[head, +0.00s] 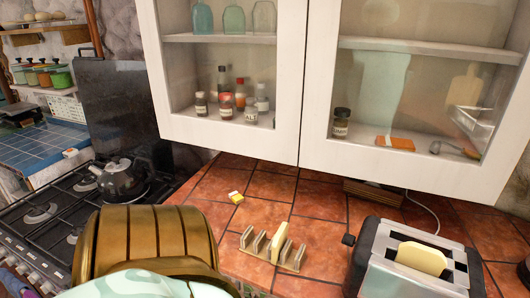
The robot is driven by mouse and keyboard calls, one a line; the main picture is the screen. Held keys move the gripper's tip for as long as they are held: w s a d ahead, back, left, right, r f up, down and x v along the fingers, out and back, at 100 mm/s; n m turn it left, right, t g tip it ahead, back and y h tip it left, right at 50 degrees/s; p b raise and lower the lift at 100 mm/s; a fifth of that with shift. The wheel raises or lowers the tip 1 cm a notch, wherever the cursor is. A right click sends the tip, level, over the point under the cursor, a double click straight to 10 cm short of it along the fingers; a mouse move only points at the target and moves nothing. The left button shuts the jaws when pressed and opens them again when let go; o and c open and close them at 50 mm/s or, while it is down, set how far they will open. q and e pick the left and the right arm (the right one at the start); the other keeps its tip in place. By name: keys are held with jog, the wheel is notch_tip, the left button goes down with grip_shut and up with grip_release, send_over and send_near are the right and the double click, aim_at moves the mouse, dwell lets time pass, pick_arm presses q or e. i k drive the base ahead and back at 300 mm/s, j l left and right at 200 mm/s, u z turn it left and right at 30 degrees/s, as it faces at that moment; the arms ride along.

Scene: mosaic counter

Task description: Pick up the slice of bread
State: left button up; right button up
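A pale slice of bread (421,258) sits upright in a slot of the metal toaster (395,283) at the lower right, its top edge sticking out. A second thin pale slice (280,240) appears to stand in the toast rack (254,243) on the tiled counter, left of the toaster. Neither of my grippers is in view, so nothing shows whether they are open or shut.
A brown barrel-like bin (145,243) and a pale green patterned thing (125,285) fill the lower left. A small yellow block (236,197) lies on the counter. A glass-fronted cabinet (320,85) hangs above. The stove holds a kettle (121,180). Tiles around the rack are mostly clear.

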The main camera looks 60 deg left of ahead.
aim_at(280, 237)
jog(key=l+u, duration=0.1)
jog(key=u, duration=1.85)
jog(key=k+j, duration=0.05)
